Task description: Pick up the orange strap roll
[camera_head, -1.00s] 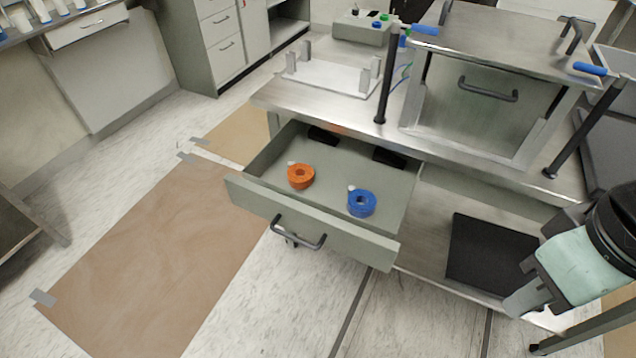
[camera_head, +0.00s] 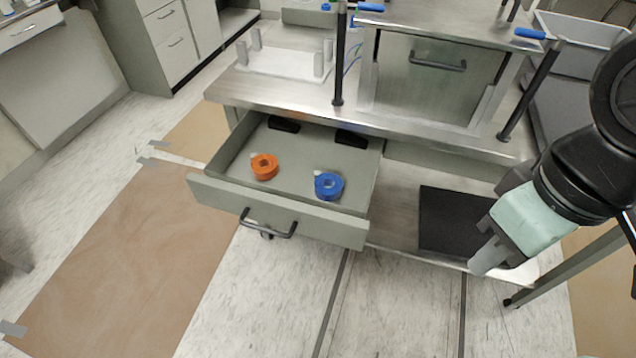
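The orange strap roll (camera_head: 264,167) lies in the open drawer (camera_head: 330,222), toward its left side. A blue strap roll (camera_head: 328,187) lies in the same drawer to the right of it, apart from it. My gripper (camera_head: 488,262) is at the right of the view, in front of the bench's lower shelf and well to the right of the drawer. It points down and to the left and touches neither roll. Its fingers are seen from the side, so the opening between them is unclear.
The steel bench top (camera_head: 290,98) overhangs the back of the drawer. Two dark items lie at the drawer's back. A black mat (camera_head: 452,222) lies on the lower shelf. A metal box (camera_head: 432,80) and dark posts stand on the bench. The floor before the drawer is clear.

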